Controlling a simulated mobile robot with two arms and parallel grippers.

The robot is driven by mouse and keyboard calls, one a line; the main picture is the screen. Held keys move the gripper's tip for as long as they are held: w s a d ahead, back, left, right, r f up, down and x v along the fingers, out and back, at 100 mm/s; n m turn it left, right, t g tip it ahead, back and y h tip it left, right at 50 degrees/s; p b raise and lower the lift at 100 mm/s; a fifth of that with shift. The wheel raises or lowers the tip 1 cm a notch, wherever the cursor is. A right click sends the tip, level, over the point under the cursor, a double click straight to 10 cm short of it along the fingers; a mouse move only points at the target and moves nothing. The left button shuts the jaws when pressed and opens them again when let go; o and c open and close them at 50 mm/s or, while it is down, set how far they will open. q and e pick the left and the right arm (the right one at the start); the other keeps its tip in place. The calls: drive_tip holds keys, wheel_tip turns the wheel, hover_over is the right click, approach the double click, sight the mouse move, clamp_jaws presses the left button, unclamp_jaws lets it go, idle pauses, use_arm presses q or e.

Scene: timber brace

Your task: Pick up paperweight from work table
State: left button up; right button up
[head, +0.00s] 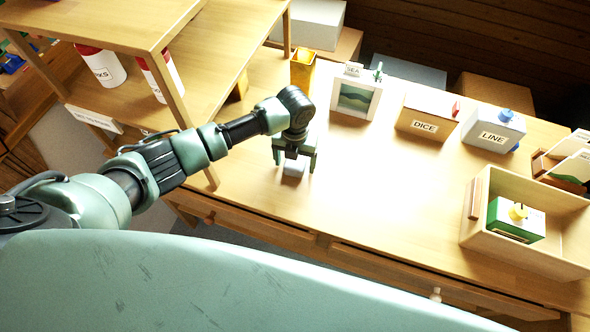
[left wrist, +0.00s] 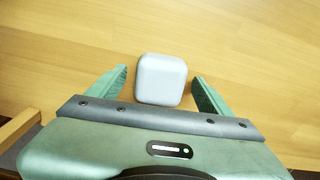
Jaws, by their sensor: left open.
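The paperweight (left wrist: 161,79) is a small pale grey-white block with rounded edges. In the left wrist view it lies on the work table between the two green fingers of my left gripper (left wrist: 162,84), with a gap on each side. In the head view the paperweight (head: 293,168) shows under my left gripper (head: 294,165), which is open and points down. The work table (head: 345,205) is light wood. My right gripper is not in view.
An open wooden box (head: 485,172) is at right. The table's middle is clear.

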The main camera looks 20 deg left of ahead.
use_arm(q)
drive_tip(key=shift+f, duration=0.5)
drive_tip(key=shift+r, duration=0.1)
clamp_jaws()
drive_tip(key=shift+r, duration=0.1)
